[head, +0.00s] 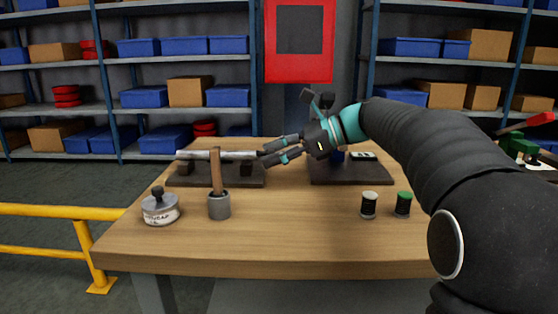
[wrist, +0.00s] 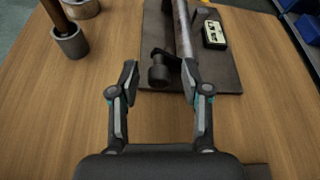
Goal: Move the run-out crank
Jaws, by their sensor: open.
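The run-out crank appears to be the dark piece at the near end of a grey rod: a short arm with a stubby dark knob (wrist: 160,75) in the wrist view. The rod (wrist: 182,28) runs away from me above a dark board. In the head view the rod (head: 225,155) lies level across dark supports on the left board (head: 222,182). My gripper (head: 264,157) points left at the rod's right end. In the wrist view my gripper (wrist: 160,78) is open, with the knob between or just beyond its fingertips. The right fingertip overlaps the rod's end; contact is unclear.
A grey cup (head: 219,207) with a wooden handle and a lidded metal pot (head: 160,208) stand at the table's front left. Two small canisters (head: 370,205) stand front right. A light gauge box (wrist: 214,34) lies right of the rod. The front middle of the table is clear.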

